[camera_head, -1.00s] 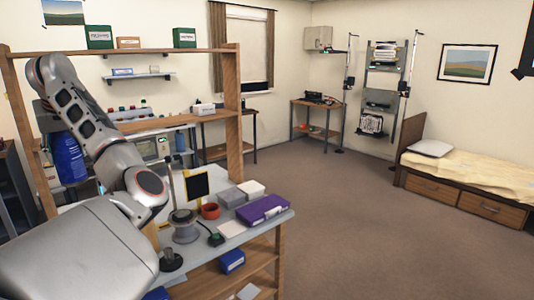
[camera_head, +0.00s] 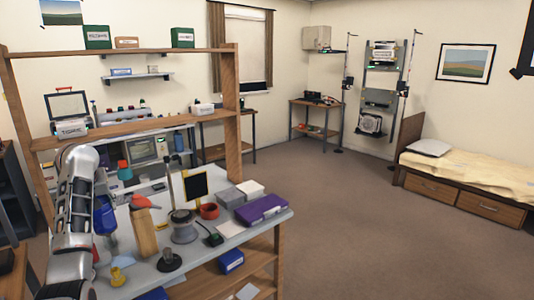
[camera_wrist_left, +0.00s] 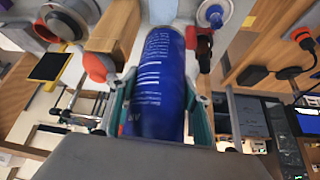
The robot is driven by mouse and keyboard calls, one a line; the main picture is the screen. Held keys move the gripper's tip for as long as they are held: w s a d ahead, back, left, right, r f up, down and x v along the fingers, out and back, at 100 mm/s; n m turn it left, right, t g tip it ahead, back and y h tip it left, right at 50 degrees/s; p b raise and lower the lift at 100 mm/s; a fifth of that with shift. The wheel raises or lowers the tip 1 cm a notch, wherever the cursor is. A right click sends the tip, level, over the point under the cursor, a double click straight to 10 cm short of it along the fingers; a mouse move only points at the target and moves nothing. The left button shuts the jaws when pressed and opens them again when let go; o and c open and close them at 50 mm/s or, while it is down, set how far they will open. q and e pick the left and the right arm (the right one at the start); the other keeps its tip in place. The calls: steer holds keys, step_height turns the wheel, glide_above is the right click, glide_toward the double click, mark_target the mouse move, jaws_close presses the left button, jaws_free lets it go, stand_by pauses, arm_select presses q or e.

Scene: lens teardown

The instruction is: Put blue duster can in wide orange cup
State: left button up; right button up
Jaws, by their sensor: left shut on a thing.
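The blue duster can (camera_head: 105,215) is at the left end of the workbench in the head view. It fills the middle of the left wrist view (camera_wrist_left: 160,75), with white print on its side. My left gripper (camera_wrist_left: 160,108) is shut on the can, with a teal finger on each side of it. In the head view my arm hides part of the can and most of the gripper. The wide orange cup (camera_head: 209,211) stands on the bench to the right, apart from the can. My right gripper is out of view.
A wooden block (camera_head: 145,232) with an orange-red thing (camera_head: 141,201) by its top stands between can and cup. A grey lens part (camera_head: 183,228) and a black panel (camera_head: 195,186) are near the cup. A purple case (camera_head: 262,208) lies at the bench's right.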

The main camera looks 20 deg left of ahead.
arm_select(q)
steer(key=w+d+f, duration=0.2)
steer(key=d+f, duration=0.2)
steer(key=f, duration=0.4)
steer(key=w+d+f+n+g, duration=0.15)
steer(key=d+f, duration=0.25)
steer(key=d, duration=0.6)
steer(key=w+d+f+n, duration=0.2)
steer(key=d+f, duration=0.2)
steer(key=d, duration=0.6)
steer(key=w+d+r+m+t+h, duration=0.15)
steer(key=d+r+m, duration=0.3)
steer(key=d, duration=0.45)
steer(key=d+r+m+t, duration=0.2)
steer(key=d+r+m, duration=0.1)
steer(key=d+r, duration=0.4)
steer(key=s+d+m+h, duration=0.4)
steer(key=s+d+m, duration=0.2)
steer(key=s+d, duration=0.6)
steer(key=d, duration=0.3)
steer(key=shift+d+m+t, duration=0.25)
steer(key=shift+m+t, duration=0.15)
